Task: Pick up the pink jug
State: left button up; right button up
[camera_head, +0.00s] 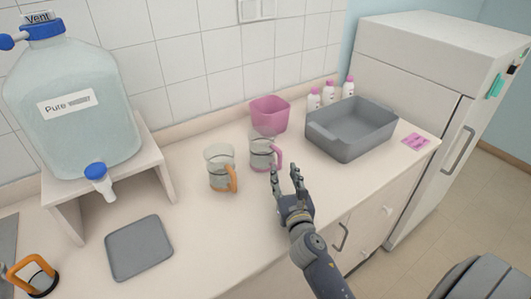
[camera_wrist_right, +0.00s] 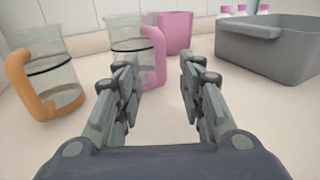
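The pink jug, a clear jug with a pink handle (camera_head: 262,153), stands upright on the counter. Its handle faces right, towards my right gripper. My right gripper (camera_head: 284,172) is open and empty just in front of the handle. In the right wrist view the pink jug (camera_wrist_right: 125,42) is ahead and left of centre, with its handle seen between the open fingers (camera_wrist_right: 156,85), apart from them as far as I can tell. My left gripper is not in view.
A similar jug with an orange handle (camera_head: 220,168) stands close on the left. A pink bin (camera_head: 270,115) is behind. A grey tub (camera_head: 352,145) stands right, with several white bottles (camera_head: 329,93) behind it. A grey tray (camera_head: 139,248) lies left, below a water carboy (camera_head: 75,125).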

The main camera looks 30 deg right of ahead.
aim_at(280, 162)
jog(key=p+x, duration=0.1)
jog(key=x, duration=0.4)
jog(key=shift+w+f, duration=0.1)
jog(key=shift+f, duration=0.05)
jog(key=shift+w+d, duration=0.1)
jog(key=shift+w, duration=0.05)
jog(key=shift+c, duration=1.1)
jog(key=c, duration=0.4)
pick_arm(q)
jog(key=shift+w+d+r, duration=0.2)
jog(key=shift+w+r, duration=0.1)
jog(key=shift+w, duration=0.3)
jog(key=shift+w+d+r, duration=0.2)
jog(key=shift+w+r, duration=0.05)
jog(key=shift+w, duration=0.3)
pick_arm(e)
grip_shut()
